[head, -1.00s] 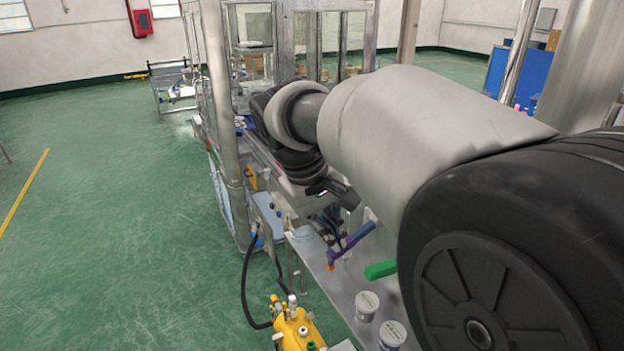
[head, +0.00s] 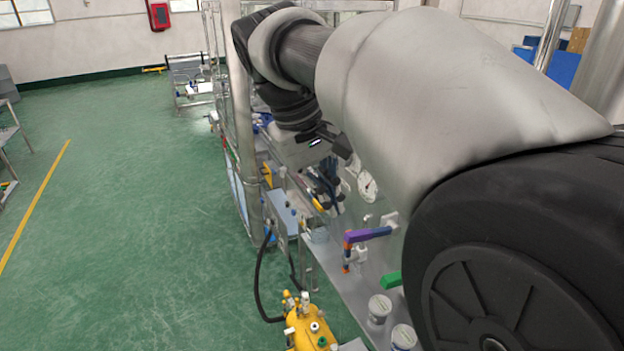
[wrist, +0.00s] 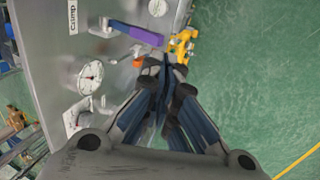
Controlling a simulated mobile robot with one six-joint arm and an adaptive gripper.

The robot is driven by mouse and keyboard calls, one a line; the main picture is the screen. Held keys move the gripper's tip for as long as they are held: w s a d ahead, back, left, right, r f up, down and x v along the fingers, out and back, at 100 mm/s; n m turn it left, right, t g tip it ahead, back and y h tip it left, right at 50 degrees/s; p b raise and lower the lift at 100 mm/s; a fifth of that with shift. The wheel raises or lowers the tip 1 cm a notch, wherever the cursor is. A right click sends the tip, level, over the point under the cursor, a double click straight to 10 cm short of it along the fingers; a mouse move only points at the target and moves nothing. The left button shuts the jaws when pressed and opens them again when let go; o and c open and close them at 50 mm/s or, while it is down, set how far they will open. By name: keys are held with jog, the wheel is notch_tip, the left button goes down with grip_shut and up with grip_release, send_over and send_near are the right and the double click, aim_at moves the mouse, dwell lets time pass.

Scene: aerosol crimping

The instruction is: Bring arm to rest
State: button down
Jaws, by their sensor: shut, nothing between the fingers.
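My gripper (wrist: 165,75) is shut and empty in the wrist view, its fingertips together, pointing down past the front of a grey metal panel (wrist: 45,45). In the head view my arm reaches forward from the right, and my gripper (head: 325,195) hangs below its far end, small and partly blended with the machine behind it. A purple-handled lever (wrist: 145,36) is left of the fingertips in the wrist view, and it also shows in the head view (head: 368,234). I cannot tell the exact gap between the gripper and the panel.
A dial gauge (wrist: 90,78) and a "Crimp" label (wrist: 73,15) are on the panel. A yellow tank (head: 308,325) with a black hose (head: 260,285) stands on the floor. A green handle (head: 391,280) and white containers (head: 379,308) are near my arm. Green floor (head: 120,230) is open at left.

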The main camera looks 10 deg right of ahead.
jog(key=shift+s+a+r, duration=0.1)
jog(key=shift+a+r, duration=0.1)
jog(key=shift+r, duration=0.25)
jog(key=s+d+f+m+t+y, duration=0.25)
jog(key=s+f, duration=0.25)
jog(key=s, duration=0.4)
jog(key=s+d+f+m+t+y, duration=0.1)
jog(key=s+d+f+t, duration=0.15)
jog(key=s+f, duration=0.45)
jog(key=s+f+b, duration=0.2)
jog(key=f+b, duration=1)
jog(key=f, duration=0.1)
jog(key=s+f+g+b, duration=0.1)
jog(key=s+f+b, duration=0.1)
jog(key=f+b, duration=1)
jog(key=shift+s+d+f+g+b, duration=0.15)
jog(key=shift+s+f+g+b, duration=0.15)
jog(key=shift+s+f+b, duration=0.15)
